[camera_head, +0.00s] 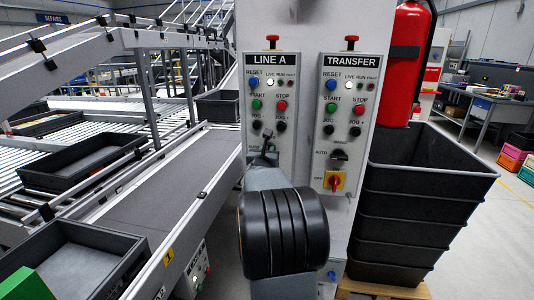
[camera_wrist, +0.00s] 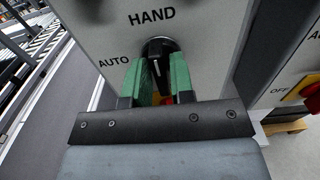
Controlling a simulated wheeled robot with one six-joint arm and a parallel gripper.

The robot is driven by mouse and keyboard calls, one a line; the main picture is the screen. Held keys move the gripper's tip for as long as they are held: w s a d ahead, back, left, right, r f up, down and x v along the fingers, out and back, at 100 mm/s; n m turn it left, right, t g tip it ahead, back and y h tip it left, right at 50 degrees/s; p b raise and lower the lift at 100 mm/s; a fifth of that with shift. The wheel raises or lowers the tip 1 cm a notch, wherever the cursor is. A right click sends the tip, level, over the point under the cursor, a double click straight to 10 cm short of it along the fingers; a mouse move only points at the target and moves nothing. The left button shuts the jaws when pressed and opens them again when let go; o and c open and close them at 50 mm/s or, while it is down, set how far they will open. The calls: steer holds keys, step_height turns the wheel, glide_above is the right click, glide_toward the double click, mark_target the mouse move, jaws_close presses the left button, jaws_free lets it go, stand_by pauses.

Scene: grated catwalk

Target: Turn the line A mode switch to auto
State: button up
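The LINE A panel (camera_head: 270,85) is a light plate on the grey post. Its mode switch (camera_wrist: 160,48) is a round black knob in the wrist view, with HAND printed above it and AUTO to its left. My gripper (camera_wrist: 158,72) has its two green fingers at the knob, one on each side of its lower part. I cannot tell whether both fingers press on it. A light mark shows low on the knob, but which label the knob points to is unclear. In the head view my arm covers most of this switch.
The TRANSFER panel (camera_head: 345,85) is close on the right, with its own mode switch (camera_head: 339,155) and a red-and-yellow OFF switch (camera_head: 335,182). Stacked black crates (camera_head: 425,200) and a red extinguisher (camera_head: 407,60) stand further right. A conveyor (camera_head: 150,190) runs on the left.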

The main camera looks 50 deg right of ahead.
jaws_close()
steer(key=n+b, duration=0.1)
steer(key=n, duration=0.5)
steer(key=n+b, duration=0.1)
steer(key=n, duration=0.4)
steer(key=n+b, duration=0.1)
steer(key=n, duration=0.5)
steer(key=shift+w+a+f+n+b, duration=0.15)
steer(key=shift+w+f+n+b, duration=0.05)
steer(key=shift+f+n+b, duration=0.15)
steer(key=shift+n, duration=0.25)
stand_by(0.5)
steer(key=shift+o, duration=1.7)
jaws_free()
